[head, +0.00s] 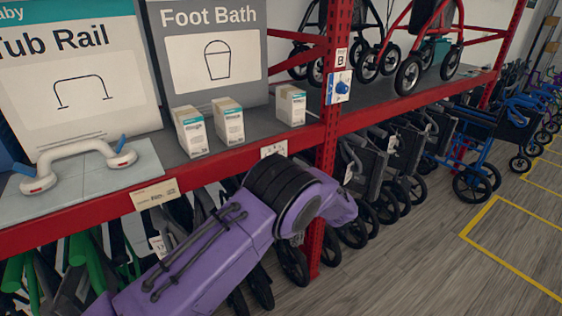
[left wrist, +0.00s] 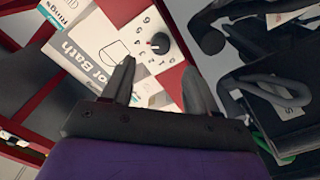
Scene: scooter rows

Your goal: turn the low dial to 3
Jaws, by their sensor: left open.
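A dial with a dark round knob (left wrist: 160,43) sits on a white plate with digits around it in the left wrist view. The knob's pointer and the digit it marks are too small to read surely. My left gripper (left wrist: 157,82) is open and empty, its two dark fingers apart below the knob in that picture, with no visible contact. In the head view my purple left arm reaches to the red post (head: 329,115), and its fingers are hidden. A blue dial (head: 342,87) on a white plate is higher on that post, under a B label; I cannot tell whether both views show one dial.
A grey shelf (head: 258,135) with a red front edge holds several small boxes (head: 229,121) and a white tub rail (head: 78,163). Folded wheelchairs (head: 408,150) stand below, close behind my arm. The wooden floor (head: 430,260) at right is clear.

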